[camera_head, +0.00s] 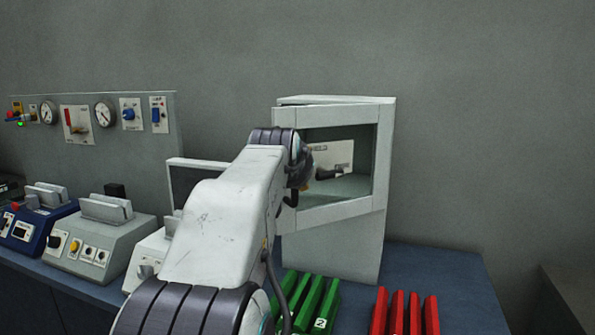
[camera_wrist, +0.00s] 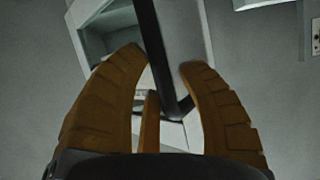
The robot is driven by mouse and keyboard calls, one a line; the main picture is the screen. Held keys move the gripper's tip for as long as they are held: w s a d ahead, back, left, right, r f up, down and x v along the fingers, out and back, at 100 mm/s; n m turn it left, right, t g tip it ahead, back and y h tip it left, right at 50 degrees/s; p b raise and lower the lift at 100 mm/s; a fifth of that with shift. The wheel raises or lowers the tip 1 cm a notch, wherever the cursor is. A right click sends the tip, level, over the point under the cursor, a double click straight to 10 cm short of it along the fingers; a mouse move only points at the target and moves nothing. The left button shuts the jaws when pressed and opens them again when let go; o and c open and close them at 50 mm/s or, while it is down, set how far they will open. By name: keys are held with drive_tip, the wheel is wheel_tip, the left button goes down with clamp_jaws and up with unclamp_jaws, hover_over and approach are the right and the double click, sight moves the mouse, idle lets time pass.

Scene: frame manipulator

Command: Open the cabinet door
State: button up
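The cabinet (camera_head: 335,250) is a pale box at the back of the bench. Its door (camera_head: 335,210) has a window in a pale frame. The door's left side stands out from the body, so it looks ajar. In the wrist view, a dark bar-shaped handle (camera_wrist: 152,40) runs down between the brown fingers of my gripper (camera_wrist: 163,60) and bends right at its lower end. The fingers are apart around the bar, with a visible gap on the right. In the head view, my arm hides much of the gripper and the door's left edge.
Green blocks (camera_head: 311,300) and red blocks (camera_head: 406,312) lie on the bench in front of the cabinet. Devices (camera_head: 105,245) and a gauge panel (camera_head: 140,150) stand at left. The bench top (camera_head: 440,275) right of the cabinet is clear.

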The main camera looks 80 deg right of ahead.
drive_tip(key=shift+o, duration=1.3)
drive_tip(key=shift+d, duration=0.1)
drive_tip(key=v, duration=1.2)
